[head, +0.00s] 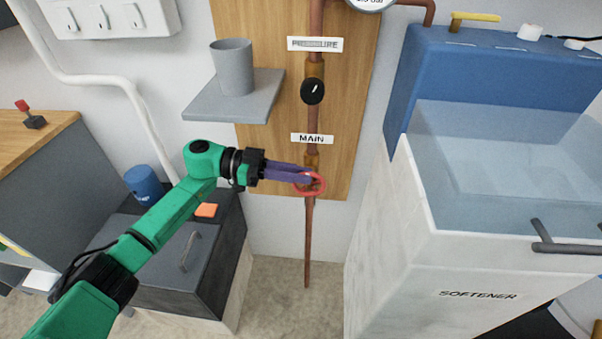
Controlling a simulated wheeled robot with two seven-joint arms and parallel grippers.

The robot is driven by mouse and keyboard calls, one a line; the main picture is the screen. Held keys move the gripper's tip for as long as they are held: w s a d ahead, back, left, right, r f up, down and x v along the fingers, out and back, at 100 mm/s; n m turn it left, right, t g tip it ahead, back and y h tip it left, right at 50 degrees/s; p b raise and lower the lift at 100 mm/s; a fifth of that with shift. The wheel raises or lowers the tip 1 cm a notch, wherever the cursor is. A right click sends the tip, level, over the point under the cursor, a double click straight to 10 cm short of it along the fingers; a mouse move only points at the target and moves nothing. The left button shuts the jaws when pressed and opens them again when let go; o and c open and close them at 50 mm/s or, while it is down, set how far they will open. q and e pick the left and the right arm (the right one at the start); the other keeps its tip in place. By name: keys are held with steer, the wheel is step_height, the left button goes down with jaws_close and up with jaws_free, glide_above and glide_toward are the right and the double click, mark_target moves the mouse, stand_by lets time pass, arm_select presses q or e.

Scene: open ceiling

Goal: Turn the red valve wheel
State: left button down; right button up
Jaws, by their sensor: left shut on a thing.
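The red valve wheel (322,184) is a small ring on the copper pipe (308,230), just below the "MAIN" label (312,139) on the wooden board. My left gripper (308,176), with purple fingers on a green arm, reaches in from the left. Its fingers are shut on the wheel's left and upper rim and hide that part. The wheel's right and lower rim shows clear of the fingers. My right gripper is not in view.
A black knob (312,91) sits higher on the pipe. A grey shelf (215,112) holding a grey cup (233,67) is above my arm. The softener cabinet (450,240) stands at the right. A dark grey box (165,255) with a handle lies below my arm.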

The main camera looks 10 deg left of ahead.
arm_select(q)
steer(key=shift+a+f+h, duration=0.1)
steer(key=shift+f+h, duration=0.15)
steer(key=shift+h, duration=0.15)
steer(key=shift+a+f+h+b, duration=0.15)
steer(key=shift+h+b, duration=0.45)
steer(key=shift+a+f+h+b, duration=0.1)
steer(key=shift+h+b, duration=0.45)
steer(key=shift+h, duration=0.05)
steer(key=shift+a+h+b, duration=0.1)
steer(key=shift+h+b, duration=0.2)
steer(key=shift+h, duration=0.1)
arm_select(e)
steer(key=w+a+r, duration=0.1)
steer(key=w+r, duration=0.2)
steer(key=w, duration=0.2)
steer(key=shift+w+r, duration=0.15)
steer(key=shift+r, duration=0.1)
arm_select(q)
steer(key=c, duration=0.9)
jaws_free()
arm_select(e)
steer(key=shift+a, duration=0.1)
arm_select(q)
steer(key=shift+a, duration=0.1)
